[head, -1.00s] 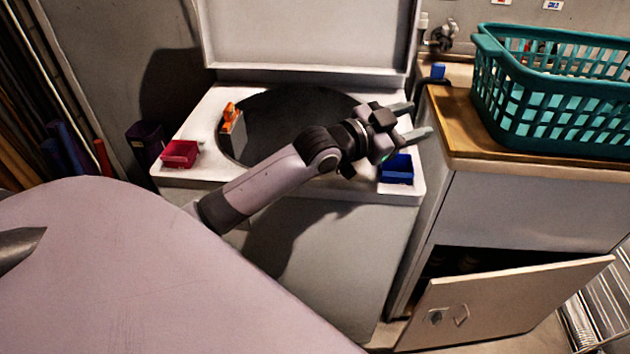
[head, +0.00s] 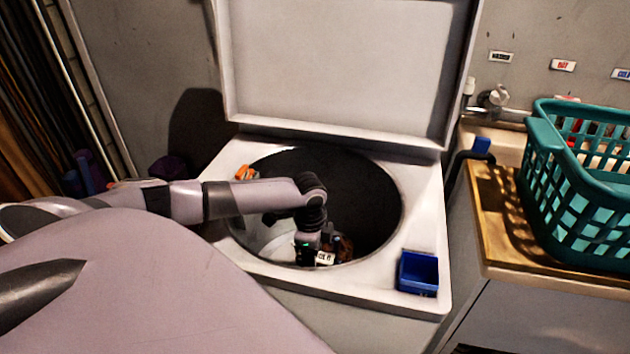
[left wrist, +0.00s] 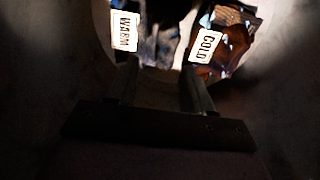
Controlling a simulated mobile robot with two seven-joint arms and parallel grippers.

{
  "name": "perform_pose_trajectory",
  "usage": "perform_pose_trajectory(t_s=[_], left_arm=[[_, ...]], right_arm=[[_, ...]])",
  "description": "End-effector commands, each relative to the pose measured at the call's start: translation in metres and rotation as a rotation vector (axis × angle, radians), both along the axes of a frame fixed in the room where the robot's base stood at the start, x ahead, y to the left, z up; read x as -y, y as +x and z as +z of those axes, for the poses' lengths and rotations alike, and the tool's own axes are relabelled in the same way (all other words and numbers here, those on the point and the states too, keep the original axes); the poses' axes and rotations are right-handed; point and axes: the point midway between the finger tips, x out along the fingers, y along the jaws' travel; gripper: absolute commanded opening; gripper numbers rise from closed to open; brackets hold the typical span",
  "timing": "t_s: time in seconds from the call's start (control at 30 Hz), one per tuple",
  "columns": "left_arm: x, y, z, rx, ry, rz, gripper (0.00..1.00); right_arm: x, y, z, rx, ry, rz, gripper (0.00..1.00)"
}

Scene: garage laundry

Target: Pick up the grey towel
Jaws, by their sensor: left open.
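I cannot make out a grey towel for certain in either view. My left arm reaches down into the open drum of the top-loading washer (head: 423,205), and my left gripper (head: 318,246) is low inside it. In the dark left wrist view the two fingers of this gripper (left wrist: 160,80) are apart, with no cloth clearly between them. Beyond the fingertips are a brown patterned cloth (left wrist: 236,30) with a "COLD" tag and a dark bluish cloth (left wrist: 163,30) beside a "WARM" tag. Shadow hides much of the drum. My right gripper is out of view.
The raised lid (head: 345,70) stands behind the drum. A blue tray (head: 418,272) sits on the washer's front right corner, and an orange item (head: 246,172) at its left rim. A teal basket (head: 585,200) stands on the wooden counter (head: 500,235) at right.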

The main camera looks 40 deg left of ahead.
Motion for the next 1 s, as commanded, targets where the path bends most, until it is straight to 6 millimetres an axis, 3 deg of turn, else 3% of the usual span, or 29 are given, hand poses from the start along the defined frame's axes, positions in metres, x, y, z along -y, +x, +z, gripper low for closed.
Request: perform_pose_trajectory(t_s=[0.13,0.6,0.93,0.97,1.0], left_arm=[[0.000,-0.012,-0.014,-0.049,0.017,-0.029,0.51],[0.006,-0.009,-0.072,-0.045,0.016,-0.026,0.51],[0.006,-0.009,-0.078,-0.043,0.016,-0.027,0.51],[0.006,-0.009,-0.078,-0.043,0.016,-0.027,0.45],[0.006,-0.009,-0.078,-0.043,0.016,-0.027,0.32]], right_arm=[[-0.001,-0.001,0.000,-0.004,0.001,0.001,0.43],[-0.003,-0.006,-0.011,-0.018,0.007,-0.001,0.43],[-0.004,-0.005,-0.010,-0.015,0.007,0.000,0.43],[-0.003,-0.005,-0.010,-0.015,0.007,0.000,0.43],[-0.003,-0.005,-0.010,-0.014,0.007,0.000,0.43]])
